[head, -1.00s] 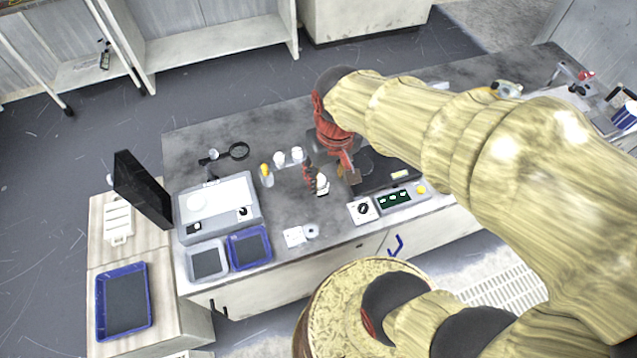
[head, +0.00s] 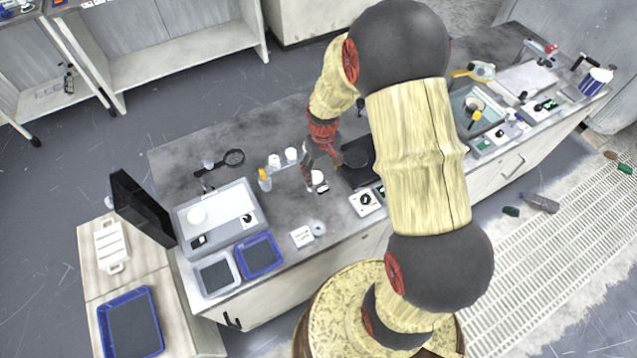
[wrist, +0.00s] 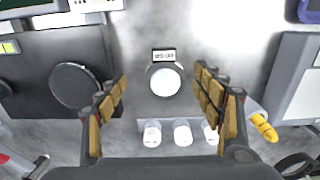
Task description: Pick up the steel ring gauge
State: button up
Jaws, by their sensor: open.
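A small grey ring with a hole (head: 319,229), which looks like the steel ring gauge, lies flat near the front edge of the bench in the head view, beside a white square block. I cannot make it out in the wrist view. My gripper (head: 321,172) is farther back on the bench, apart from that ring. In the wrist view my gripper (wrist: 160,82) is open, its fingers either side of a round white-topped piece (wrist: 166,82) with a dark rim and small label. That piece also shows below the fingers in the head view (head: 317,178). Nothing is held.
Several white jars (wrist: 183,134) and a yellow-capped bottle (wrist: 262,125) stand close to the fingers. A dark platen (wrist: 73,86) lies to their left in the wrist view. The white block (head: 302,237), blue tray (head: 259,256) and dial box (head: 366,202) surround the grey ring.

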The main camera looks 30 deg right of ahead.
aim_at(321, 187)
jog(key=f, duration=0.2)
jog(key=f+b, duration=0.1)
jog(key=f, duration=0.1)
jog(key=a+f+b, duration=0.1)
jog(key=f, duration=0.1)
jog(key=shift+s, duration=0.35)
jog(key=shift+d+f, duration=0.1)
jog(key=shift+f, duration=0.15)
jog(key=shift+r, duration=0.1)
jog(key=shift+c, duration=0.7)
jog(key=c, duration=1.5)
jog(key=shift+c, duration=0.5)
